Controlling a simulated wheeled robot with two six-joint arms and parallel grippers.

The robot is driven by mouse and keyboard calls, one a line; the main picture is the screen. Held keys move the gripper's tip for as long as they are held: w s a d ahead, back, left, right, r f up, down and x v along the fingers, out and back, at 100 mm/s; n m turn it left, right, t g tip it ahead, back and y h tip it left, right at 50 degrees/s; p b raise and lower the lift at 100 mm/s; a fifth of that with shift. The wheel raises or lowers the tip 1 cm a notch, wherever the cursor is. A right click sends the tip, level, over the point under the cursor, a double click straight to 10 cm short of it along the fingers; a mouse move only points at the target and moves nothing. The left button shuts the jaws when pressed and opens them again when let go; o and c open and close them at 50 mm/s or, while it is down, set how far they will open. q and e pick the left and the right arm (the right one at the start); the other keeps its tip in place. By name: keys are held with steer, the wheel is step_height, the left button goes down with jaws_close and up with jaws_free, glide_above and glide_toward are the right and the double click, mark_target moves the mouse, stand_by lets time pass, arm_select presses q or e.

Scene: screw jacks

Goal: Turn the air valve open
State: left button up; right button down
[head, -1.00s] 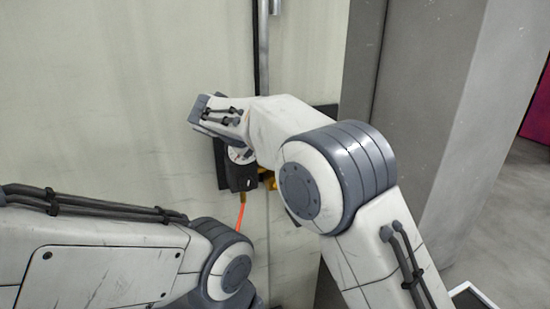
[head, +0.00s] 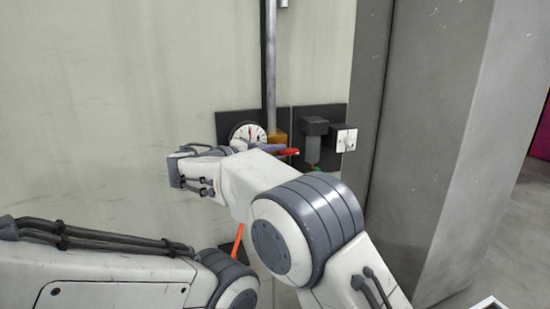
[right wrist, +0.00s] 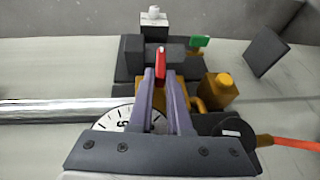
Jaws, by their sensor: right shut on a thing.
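The air valve's red handle (head: 289,151) shows beside the brass fitting (head: 277,138) on the wall panel. In the right wrist view the red handle (right wrist: 160,64) stands between the two fingertips of my right gripper (right wrist: 163,78), which is shut on it. In the head view my right gripper (head: 276,149) reaches the handle from the left, partly covered by my own wrist. A round white gauge (head: 247,134) is just behind it, partly hidden. My left arm enters at lower left; its gripper is out of view.
A vertical metal pipe (head: 271,60) runs down to the fitting. Right of it are a dark grey unit (head: 313,128) and a white box (head: 344,138). A green handle (right wrist: 200,41) is nearby. An orange hose (head: 238,241) hangs below. A grey pillar (head: 440,140) bounds the right.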

stand_by(0.4)
steer(key=c, duration=0.9)
jaws_free()
steer(key=shift+o, duration=0.2)
step_height(320, 180, up, 4)
steer(key=shift+f+b, duration=0.1)
steer(key=shift+b, duration=0.45)
steer(key=s+d+r+b, duration=0.5)
steer(key=d+r, duration=0.2)
steer(key=d, duration=0.3)
steer(key=shift+s+d, duration=0.15)
steer(key=shift+s, duration=0.2)
